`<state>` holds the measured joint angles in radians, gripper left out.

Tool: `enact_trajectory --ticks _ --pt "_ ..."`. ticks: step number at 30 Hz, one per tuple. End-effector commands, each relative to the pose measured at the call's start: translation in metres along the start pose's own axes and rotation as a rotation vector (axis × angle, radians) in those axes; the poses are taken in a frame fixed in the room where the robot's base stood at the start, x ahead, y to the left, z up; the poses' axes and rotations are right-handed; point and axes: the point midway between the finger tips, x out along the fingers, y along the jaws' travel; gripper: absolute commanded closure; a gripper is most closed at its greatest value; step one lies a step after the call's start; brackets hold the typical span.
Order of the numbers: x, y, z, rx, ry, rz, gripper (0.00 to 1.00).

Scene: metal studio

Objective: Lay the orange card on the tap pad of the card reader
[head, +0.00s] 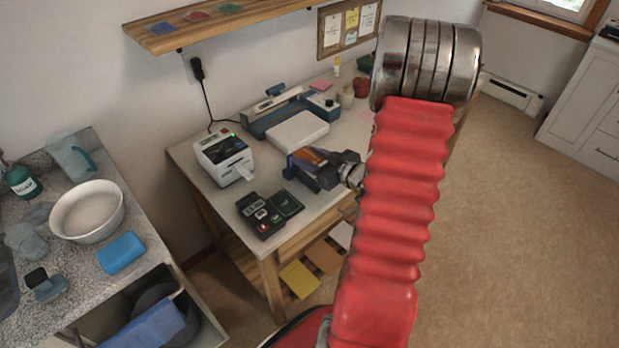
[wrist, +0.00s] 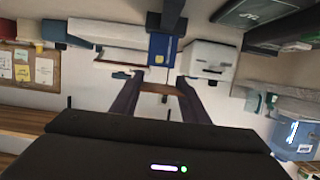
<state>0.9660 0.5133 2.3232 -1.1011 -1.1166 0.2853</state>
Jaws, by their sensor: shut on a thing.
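My gripper (head: 308,167) reaches in from the right over the desk, with dark fingers. It is shut on the orange card (head: 313,156), whose orange-brown face shows between the fingers. In the wrist view, my gripper (wrist: 158,82) holds the card (wrist: 161,89) as a thin brown strip seen nearly edge-on. The black card reader (head: 264,219) lies near the desk's front left corner, left of and nearer than my gripper. Its dark tap pad (head: 288,203) is on its right side and bare. The pad also shows at the top right of the wrist view (wrist: 262,12).
A white label printer (head: 224,158) stands behind the reader. A laminator-like device with a white sheet (head: 298,131) lies behind my gripper. Cups and small items sit at the desk's back right. The desk (head: 222,205) is bare between printer and reader.

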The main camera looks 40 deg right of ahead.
Motion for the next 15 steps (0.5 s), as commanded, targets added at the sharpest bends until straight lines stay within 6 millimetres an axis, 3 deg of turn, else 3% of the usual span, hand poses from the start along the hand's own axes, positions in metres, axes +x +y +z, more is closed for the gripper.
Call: enact_trajectory --ticks 9,15 --pt "0.012 0.0 0.038 0.002 -0.001 0.0 0.79" --pt "0.015 0.001 0.046 -0.001 0.002 0.001 0.79"
